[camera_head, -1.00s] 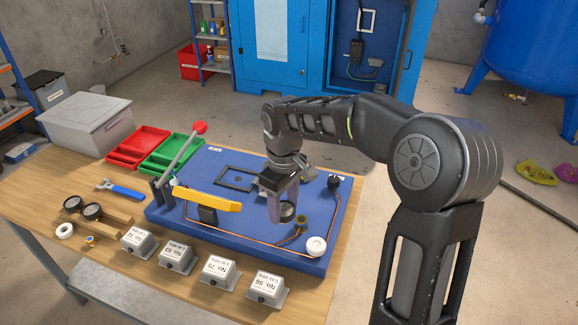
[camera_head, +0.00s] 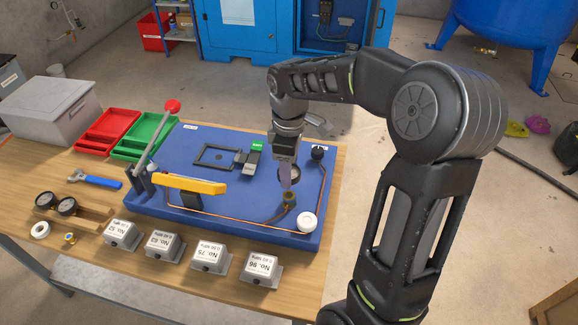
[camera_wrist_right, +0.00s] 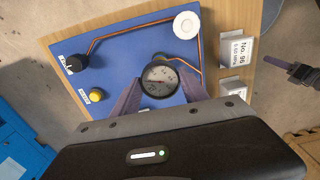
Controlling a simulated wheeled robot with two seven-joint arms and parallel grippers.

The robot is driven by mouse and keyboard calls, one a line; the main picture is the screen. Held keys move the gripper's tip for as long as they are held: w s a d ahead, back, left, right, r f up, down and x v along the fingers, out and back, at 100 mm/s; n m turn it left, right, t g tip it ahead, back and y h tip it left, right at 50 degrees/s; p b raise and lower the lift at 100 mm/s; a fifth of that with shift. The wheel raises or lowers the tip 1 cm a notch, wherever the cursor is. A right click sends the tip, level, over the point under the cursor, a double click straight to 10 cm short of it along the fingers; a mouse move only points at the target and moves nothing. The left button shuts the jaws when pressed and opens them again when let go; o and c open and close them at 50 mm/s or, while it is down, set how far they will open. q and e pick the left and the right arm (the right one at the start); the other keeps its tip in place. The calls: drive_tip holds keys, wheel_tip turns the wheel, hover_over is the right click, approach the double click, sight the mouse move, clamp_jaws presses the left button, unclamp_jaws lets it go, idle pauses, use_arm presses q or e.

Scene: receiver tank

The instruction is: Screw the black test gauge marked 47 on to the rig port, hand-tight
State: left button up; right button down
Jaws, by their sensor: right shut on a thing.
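My right gripper (camera_head: 290,184) is shut on a black-rimmed gauge (camera_wrist_right: 159,82) with a pale dial; the number on it is too small to read. In the head view the fingers partly hide this gauge. The brass rig port (camera_head: 289,198) stands on the blue rig board (camera_head: 235,228), just below the fingertips. In the wrist view the gauge partly covers the port (camera_wrist_right: 159,57); I cannot tell whether they touch.
A yellow-handled lever (camera_head: 190,185), a red-knobbed lever (camera_head: 172,107) and a white knob (camera_head: 307,222) stand on the rig.

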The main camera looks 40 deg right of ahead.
drive_tip(key=shift+f+b, duration=1.05)
drive_tip(key=shift+f, duration=0.8)
drive_tip(key=n, duration=0.5)
drive_tip(key=shift+n, duration=0.3)
drive_tip(key=n, duration=1.8)
drive_tip(key=shift+n, duration=0.3)
drive_tip(key=shift+p, duration=0.35)
